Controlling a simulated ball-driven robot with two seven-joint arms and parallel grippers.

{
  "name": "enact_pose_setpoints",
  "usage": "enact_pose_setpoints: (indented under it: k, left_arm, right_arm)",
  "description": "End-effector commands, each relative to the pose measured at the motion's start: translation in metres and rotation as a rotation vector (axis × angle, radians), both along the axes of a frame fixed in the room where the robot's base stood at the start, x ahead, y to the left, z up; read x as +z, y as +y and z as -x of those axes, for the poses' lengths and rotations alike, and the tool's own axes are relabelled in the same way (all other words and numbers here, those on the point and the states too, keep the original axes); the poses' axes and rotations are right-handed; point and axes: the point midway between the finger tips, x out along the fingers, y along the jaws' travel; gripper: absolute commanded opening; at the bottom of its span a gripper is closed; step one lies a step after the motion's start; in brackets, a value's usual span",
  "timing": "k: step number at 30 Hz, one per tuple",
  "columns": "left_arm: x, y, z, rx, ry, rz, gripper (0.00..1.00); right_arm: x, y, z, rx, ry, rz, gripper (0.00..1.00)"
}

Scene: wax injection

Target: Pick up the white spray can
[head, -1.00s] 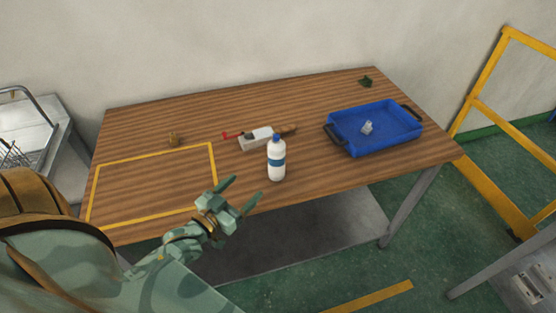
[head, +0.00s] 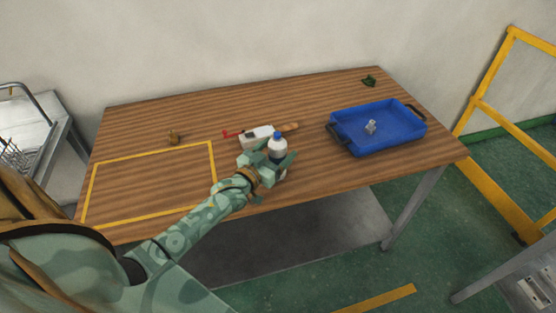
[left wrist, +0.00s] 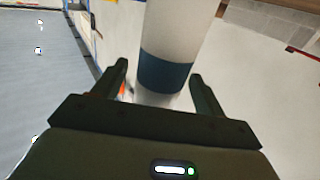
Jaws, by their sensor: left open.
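The white spray can (head: 278,148) has a blue cap and a dark blue band. It stands upright near the front edge of the wooden table. My left gripper (head: 276,168) is open at the can, with its fingers on either side of the lower body. In the left wrist view the can (left wrist: 172,45) rises between the two open fingers of my left gripper (left wrist: 160,82). I see a gap by the left finger; whether the right finger touches cannot be told. The gripper hides part of the can in the head view. My right gripper is not in view.
A white box-like item (head: 257,137) with red and brown parts lies close behind the can. A blue tray (head: 345,146) holding a small clear piece stands to the right. A yellow outlined area (head: 152,150) is empty at left.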

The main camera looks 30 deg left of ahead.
Motion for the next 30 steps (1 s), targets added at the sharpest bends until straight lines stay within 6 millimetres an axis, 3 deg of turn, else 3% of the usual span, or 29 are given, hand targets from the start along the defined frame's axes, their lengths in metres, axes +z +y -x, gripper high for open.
enact_pose_setpoints:
  k: [8,14,15,24,30]
  left_arm:
    - [0.000,-0.001,-0.007,0.000,0.001,0.000,0.72]
    - [0.000,-0.001,-0.006,0.000,0.001,0.000,0.22]
    - [0.000,-0.001,-0.006,0.000,0.001,0.000,0.19]
    - [0.003,-0.001,-0.006,0.000,0.000,-0.001,0.19]
    - [0.027,0.000,-0.007,-0.001,-0.004,-0.003,0.19]
  right_arm:
    - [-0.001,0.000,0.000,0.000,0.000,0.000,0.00]
    - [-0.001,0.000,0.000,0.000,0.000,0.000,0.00]
    - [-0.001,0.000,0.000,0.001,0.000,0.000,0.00]
    - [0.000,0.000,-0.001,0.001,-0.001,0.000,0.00]
    - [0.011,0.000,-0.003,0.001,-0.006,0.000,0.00]
